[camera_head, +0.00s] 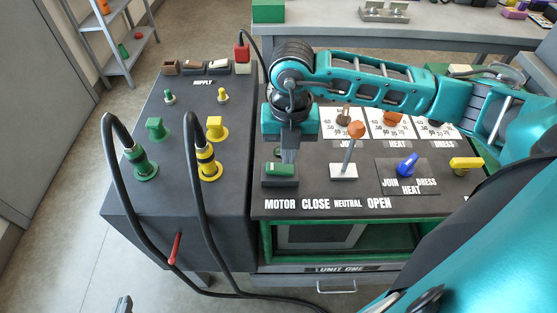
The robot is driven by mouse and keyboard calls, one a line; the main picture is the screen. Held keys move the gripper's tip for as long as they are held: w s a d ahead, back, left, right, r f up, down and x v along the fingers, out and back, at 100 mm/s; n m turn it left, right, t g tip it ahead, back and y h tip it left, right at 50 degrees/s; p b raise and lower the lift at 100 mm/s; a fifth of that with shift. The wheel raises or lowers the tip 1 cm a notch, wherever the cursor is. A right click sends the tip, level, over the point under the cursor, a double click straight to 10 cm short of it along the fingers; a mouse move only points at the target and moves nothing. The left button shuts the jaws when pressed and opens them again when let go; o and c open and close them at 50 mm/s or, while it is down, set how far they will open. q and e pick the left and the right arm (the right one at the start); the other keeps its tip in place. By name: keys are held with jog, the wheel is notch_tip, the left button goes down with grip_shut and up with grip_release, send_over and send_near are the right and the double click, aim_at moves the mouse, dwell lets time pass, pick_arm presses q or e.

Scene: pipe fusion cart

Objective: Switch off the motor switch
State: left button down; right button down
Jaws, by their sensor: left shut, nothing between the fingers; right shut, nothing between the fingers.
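The motor switch (281,170) is a green rocker in a dark housing, above the printed word MOTOR on the black panel (315,190). My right gripper (289,156), on the teal arm coming in from the right, points down with its shut, empty fingers at the far edge of the switch. It hides part of what lies behind, and I cannot tell whether the fingertips touch the rocker. Only a dark tip of my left gripper (125,304) shows at the bottom left edge, shut and far from the switch.
Right of the switch stand an orange-knobbed lever (356,132), a blue knob (406,165) and a yellow handle (465,163). Left is a grey supply box (185,95) with green and yellow plugs and looping black cables. A bench (440,30) stands behind.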

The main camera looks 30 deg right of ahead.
aim_at(288, 169)
notch_tip(288, 169, up, 5)
jog(key=p, duration=0.3)
jog(key=shift+f, duration=0.15)
dwell(0.5)
